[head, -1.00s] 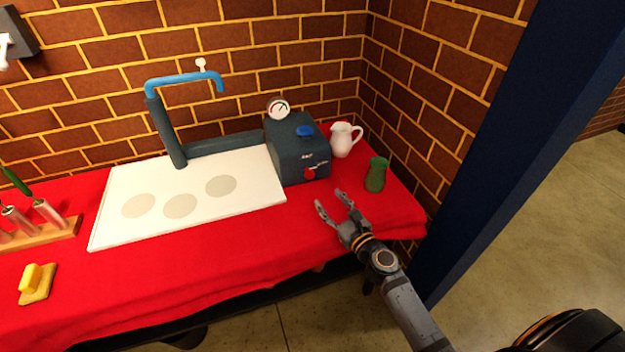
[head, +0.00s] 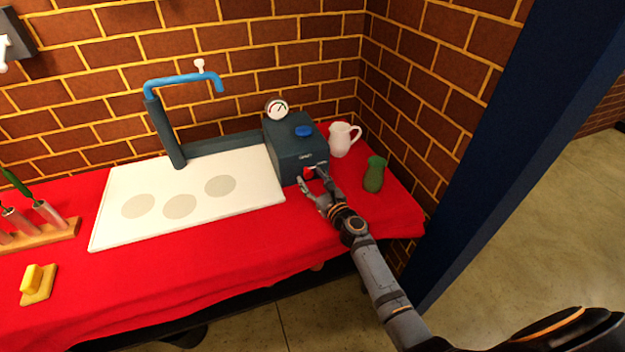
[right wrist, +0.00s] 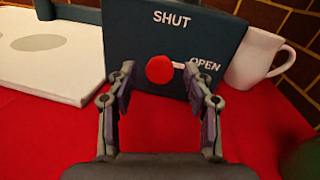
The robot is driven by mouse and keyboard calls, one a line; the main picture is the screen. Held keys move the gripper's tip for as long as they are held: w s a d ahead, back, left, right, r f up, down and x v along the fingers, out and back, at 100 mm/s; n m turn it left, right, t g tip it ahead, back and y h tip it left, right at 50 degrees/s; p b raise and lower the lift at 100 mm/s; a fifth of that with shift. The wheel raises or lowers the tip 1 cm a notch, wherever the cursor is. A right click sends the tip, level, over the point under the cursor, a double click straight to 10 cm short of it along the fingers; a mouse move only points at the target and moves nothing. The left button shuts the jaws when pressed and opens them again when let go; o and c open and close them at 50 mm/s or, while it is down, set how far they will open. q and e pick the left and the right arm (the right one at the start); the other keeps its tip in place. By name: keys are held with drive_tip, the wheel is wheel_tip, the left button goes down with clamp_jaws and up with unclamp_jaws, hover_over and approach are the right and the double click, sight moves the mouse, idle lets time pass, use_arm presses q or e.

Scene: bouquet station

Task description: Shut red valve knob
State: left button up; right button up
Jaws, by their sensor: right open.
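The red valve knob (right wrist: 160,69) is on the front face of a dark teal box (right wrist: 125,55). In the right wrist view its pale pointer points right, toward the word OPEN; the word SHUT is above the knob. My right gripper (right wrist: 161,75) is open, with one finger on each side of the knob in that view. I cannot tell whether the fingers touch it. In the head view the right gripper (head: 312,180) is at the box front and partly covers the red knob (head: 309,172). My left gripper is not in view.
A blue knob (head: 304,131) and a gauge (head: 277,109) are on the box. A white pitcher (head: 341,140) and a green vase (head: 374,175) stand to its right. A white board (head: 240,205) under a blue-topped pipe (head: 180,79) lies left.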

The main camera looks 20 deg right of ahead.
drive_tip(key=shift+c, duration=0.3)
clamp_jaws()
drive_tip(key=shift+n, duration=0.3)
drive_tip(key=n+p, duration=0.1)
drive_tip(key=n, duration=0.2)
drive_tip(key=shift+r+p, duration=0.2)
drive_tip(key=shift+p, duration=0.2)
drive_tip(key=n+g+h+p, duration=0.1)
drive_tip(key=n+p, duration=0.1)
drive_tip(key=n, duration=0.3)
drive_tip(key=shift+a, duration=0.1)
drive_tip(key=n+h+p, duration=0.1)
drive_tip(key=n, duration=0.3)
drive_tip(key=shift+a+p, duration=0.1)
drive_tip(key=shift+p, duration=0.3)
drive_tip(key=shift+n+h+p, duration=0.4)
drive_tip(key=shift+n+p, duration=0.25)
drive_tip(key=shift+n, duration=1.15)
